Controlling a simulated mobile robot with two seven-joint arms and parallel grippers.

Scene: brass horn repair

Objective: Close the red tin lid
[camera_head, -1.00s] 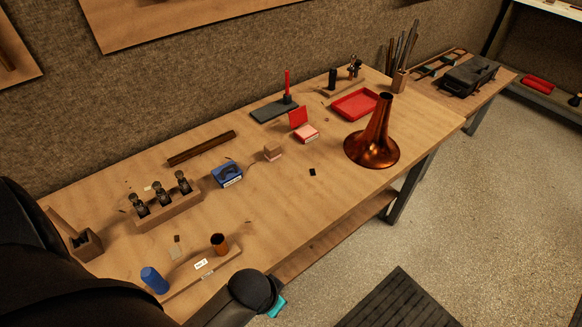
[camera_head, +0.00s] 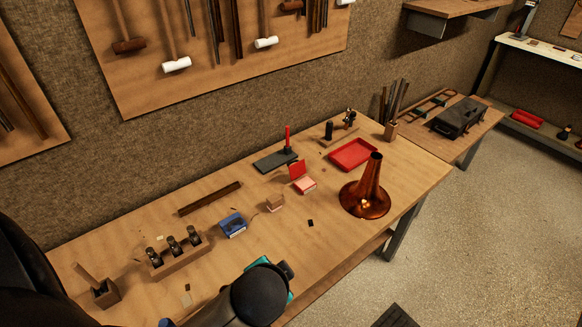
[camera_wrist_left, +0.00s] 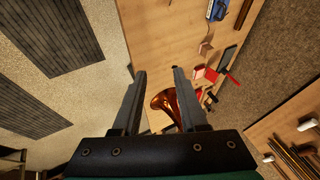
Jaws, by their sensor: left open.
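The red tin (camera_head: 305,186) stands on the workbench left of the copper horn bell, with its red lid (camera_head: 297,170) raised upright at the back. The tin also shows in the left wrist view (camera_wrist_left: 199,72), with its lid (camera_wrist_left: 211,75) beside it. My left gripper (camera_wrist_left: 159,72) is open and empty in the wrist view, apart from the tin, with the bell beyond its fingers. In the head view its fingers are hidden; a dark rounded link of my arm shows at the bench's front edge. My right gripper is not in view.
The copper bell (camera_head: 364,200) stands right of the tin. A red tray (camera_head: 353,154), a dark plate with a red stick (camera_head: 275,161), a small wooden block (camera_head: 275,202) and a blue tin (camera_head: 232,225) are around it.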

